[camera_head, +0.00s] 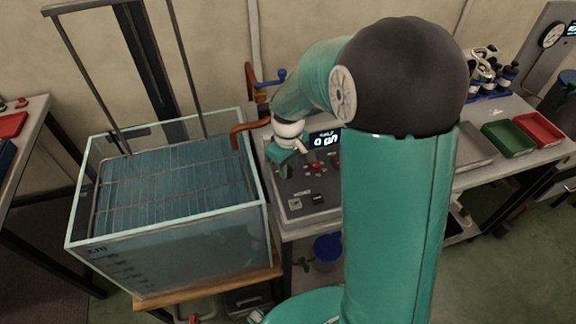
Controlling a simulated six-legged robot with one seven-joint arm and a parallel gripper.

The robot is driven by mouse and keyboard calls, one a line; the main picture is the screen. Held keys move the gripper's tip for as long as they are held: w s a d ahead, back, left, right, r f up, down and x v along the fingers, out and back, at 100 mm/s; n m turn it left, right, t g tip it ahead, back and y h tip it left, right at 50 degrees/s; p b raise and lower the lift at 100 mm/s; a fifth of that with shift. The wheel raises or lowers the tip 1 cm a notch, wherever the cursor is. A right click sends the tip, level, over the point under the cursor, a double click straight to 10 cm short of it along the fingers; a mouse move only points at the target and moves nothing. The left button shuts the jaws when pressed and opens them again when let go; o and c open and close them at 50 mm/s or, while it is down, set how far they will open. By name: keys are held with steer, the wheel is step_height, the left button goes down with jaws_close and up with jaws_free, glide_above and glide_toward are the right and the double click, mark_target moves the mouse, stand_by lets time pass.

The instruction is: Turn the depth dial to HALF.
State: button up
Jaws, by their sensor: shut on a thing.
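A grey control panel (318,197) lies on the bench, just right of the glass tank. A small dark display (325,141) with white characters stands at its back; I cannot read it surely. A red control (315,168) and small dark switches show on the panel. My gripper (291,172) is low over the panel's left part, its teal end among the controls. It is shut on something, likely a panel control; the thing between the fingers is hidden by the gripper. I cannot make out the depth dial or its HALF mark.
A glass tank (167,240) of water with a grid stands left of the panel, its rim close to my gripper. An orange pipe and a blue valve handle (271,80) are behind. Green (508,139) and red (540,129) trays sit far right.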

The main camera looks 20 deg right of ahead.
steer(key=shift+n, duration=0.4)
steer(key=o, duration=1)
steer(key=shift+r, duration=0.1)
step_height(320, 180, up, 14)
steer(key=shift+f, duration=0.2)
